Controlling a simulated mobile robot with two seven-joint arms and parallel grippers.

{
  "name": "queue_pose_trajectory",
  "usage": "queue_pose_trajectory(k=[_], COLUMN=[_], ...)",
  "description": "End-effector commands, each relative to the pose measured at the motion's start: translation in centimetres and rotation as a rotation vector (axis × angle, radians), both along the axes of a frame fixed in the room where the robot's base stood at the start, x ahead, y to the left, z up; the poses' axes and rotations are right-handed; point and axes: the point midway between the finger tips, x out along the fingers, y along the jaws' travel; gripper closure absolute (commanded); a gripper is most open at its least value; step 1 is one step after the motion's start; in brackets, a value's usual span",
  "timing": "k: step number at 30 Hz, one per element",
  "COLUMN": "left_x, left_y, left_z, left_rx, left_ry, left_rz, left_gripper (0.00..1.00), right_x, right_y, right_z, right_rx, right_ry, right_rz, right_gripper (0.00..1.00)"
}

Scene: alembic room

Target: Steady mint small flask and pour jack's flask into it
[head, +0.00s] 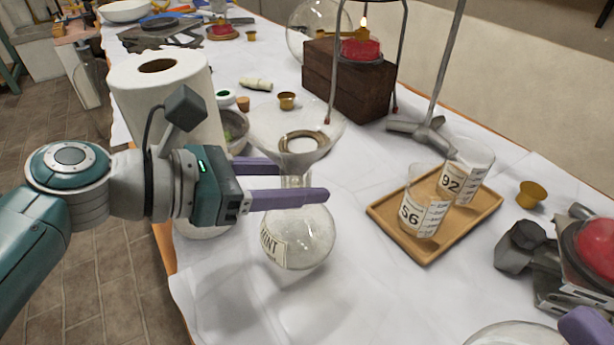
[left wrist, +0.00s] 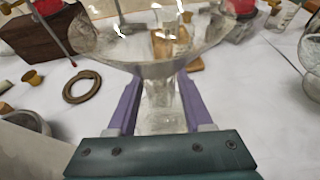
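The mint small flask (head: 305,245) is a round clear glass flask with a MINT label, upright on the white-covered table. A wide glass funnel (head: 262,125) sits at its mouth. My left gripper (head: 300,190) has its purple fingers on both sides of the flask's neck, close against it; the neck also shows between them in the left wrist view (left wrist: 160,95). A round glass (head: 508,335) is cut off at the bottom edge; its label is not visible, so I cannot tell whether it is jack's flask. Only a purple finger of my right gripper (head: 588,326) shows beside it.
A wooden tray (head: 430,252) with two labelled beakers stands right of the flask. A paper roll (head: 160,100) stands behind my left arm. A wooden block (head: 335,85) and metal stand are behind. A red burner (head: 597,247) is at right. The table in front is clear.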

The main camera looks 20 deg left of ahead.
Motion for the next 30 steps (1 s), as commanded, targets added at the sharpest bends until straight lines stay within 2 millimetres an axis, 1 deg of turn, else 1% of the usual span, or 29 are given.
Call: queue_pose_trajectory(k=[1, 2, 12, 13, 30], left_x=[-0.02, -0.01, -0.02, -0.02, -0.02], left_y=[0.02, 0.02, 0.03, 0.03, 0.03], left_z=[0.0, 0.0, -0.01, -0.01, -0.01], left_rx=[0.0, 0.0, 0.001, 0.001, 0.001], left_ry=[0.0, 0.0, 0.001, 0.001, 0.001], left_rz=[0.0, 0.0, 0.0, 0.0, 0.0], left_gripper=[0.56, 0.59, 0.97, 1.0, 1.0], right_x=[0.02, 0.01, 0.01, 0.01, 0.02], right_y=[0.01, 0.02, 0.02, 0.02, 0.01], right_z=[0.1, 0.1, 0.1, 0.1, 0.1], right_rx=[0.002, 0.002, 0.002, 0.002, 0.002], right_ry=[-0.002, -0.002, -0.002, -0.002, -0.002], right_rz=[0.0, 0.0, 0.0, 0.0, 0.0], right_gripper=[1.0, 1.0, 1.0, 1.0, 1.0])
